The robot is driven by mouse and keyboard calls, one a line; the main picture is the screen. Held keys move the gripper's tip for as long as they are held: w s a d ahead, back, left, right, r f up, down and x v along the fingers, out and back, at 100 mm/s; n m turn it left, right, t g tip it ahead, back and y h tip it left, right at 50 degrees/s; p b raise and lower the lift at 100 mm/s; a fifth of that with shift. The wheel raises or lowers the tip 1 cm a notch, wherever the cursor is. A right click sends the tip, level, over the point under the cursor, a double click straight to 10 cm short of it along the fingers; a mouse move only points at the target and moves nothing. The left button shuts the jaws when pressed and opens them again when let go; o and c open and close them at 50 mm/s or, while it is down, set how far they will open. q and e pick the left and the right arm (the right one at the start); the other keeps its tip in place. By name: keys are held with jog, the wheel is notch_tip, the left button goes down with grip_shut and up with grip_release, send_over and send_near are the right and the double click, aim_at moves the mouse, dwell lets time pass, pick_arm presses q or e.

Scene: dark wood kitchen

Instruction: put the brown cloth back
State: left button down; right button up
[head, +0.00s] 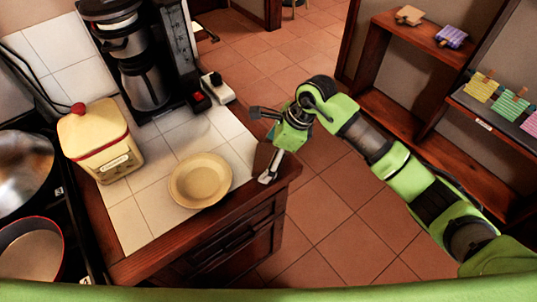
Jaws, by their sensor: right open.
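A small tan-brown folded item (409,15) lies on the top of the wooden shelf at the upper right; it looks like a cloth, but it is too small to be sure. My right gripper (266,142) is open above the right corner of the tiled counter (135,232). Its fingers are spread, with nothing visible held between them. It is well apart from the tan-brown item, across the floor from the shelf. My left gripper is not in view.
A yellow plate (200,180), a cream canister (96,140) with a red knob and a black coffee maker (140,60) stand on the counter. A purple striped cloth (451,37) lies on the shelf; yellow (480,87) and green (508,104) ones sit lower. Tiled floor (310,215) is clear.

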jog(key=shift+r, duration=0.2)
jog(key=b+v, duration=0.2)
jog(key=v, duration=0.9)
jog(key=shift+d+r, duration=0.15)
jog(key=shift+r, duration=0.25)
